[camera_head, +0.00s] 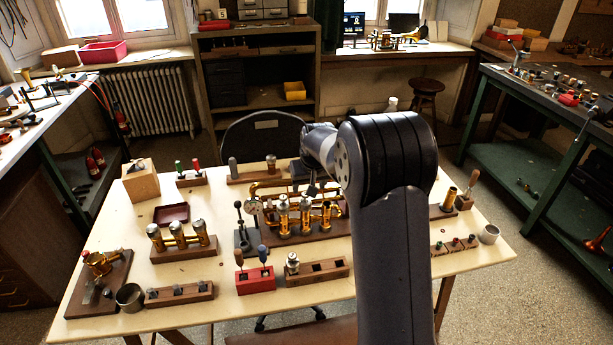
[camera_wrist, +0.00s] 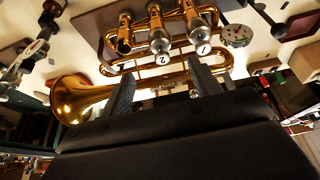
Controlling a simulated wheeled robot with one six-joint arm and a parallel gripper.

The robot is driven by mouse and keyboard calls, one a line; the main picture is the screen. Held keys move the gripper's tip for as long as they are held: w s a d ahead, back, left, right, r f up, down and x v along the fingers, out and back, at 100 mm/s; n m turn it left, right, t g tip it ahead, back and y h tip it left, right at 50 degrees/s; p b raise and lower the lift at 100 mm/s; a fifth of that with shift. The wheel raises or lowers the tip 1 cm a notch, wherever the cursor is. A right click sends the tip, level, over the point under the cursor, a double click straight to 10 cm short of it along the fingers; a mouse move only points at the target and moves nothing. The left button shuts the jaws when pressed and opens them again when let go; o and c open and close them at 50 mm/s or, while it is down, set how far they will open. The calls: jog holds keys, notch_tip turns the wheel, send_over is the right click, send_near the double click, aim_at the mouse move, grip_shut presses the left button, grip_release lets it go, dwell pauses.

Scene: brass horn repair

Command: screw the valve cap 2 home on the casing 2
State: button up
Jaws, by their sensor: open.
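The brass horn lies on a wooden board (camera_head: 345,229) in the middle of the table, with three upright casings. Valve cap 2 (camera_wrist: 161,46), silver and marked "2", sits on top of casing 2 (camera_wrist: 155,22), the middle one; it also shows in the head view (camera_head: 305,202). I cannot tell how far it is screwed down. My gripper (camera_wrist: 163,70) is open and empty, its fingers apart on either side of cap 2's line and apart from it. In the head view my gripper (camera_head: 313,188) is small, behind the casings' tops.
Cap 1 (camera_wrist: 203,48) sits on the neighbouring casing; the third casing (camera_wrist: 123,45) looks uncapped. The bell (camera_wrist: 76,98) flares at left. A dial gauge stand (camera_head: 244,236) is close left of the horn. A wooden rack (camera_head: 330,268) with one silver part lies in front.

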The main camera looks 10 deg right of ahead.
aim_at(305, 202)
jog(key=p+x, duration=0.2)
jog(key=x, duration=0.8)
jog(key=shift+w+f, duration=0.25)
jog(key=shift+f, duration=0.05)
jog(key=shift+c, duration=0.6)
jog(key=c, duration=1)
jog(key=shift+a+f+m+h+b, duration=0.15)
jog(key=shift+m+h+b, duration=0.6)
jog(key=shift+m, duration=0.85)
jog(key=shift+c, duration=0.2)
jog(key=shift+m+h+b, duration=0.25)
jog(key=shift+m+b, duration=0.6)
jog(key=shift+m, duration=0.05)
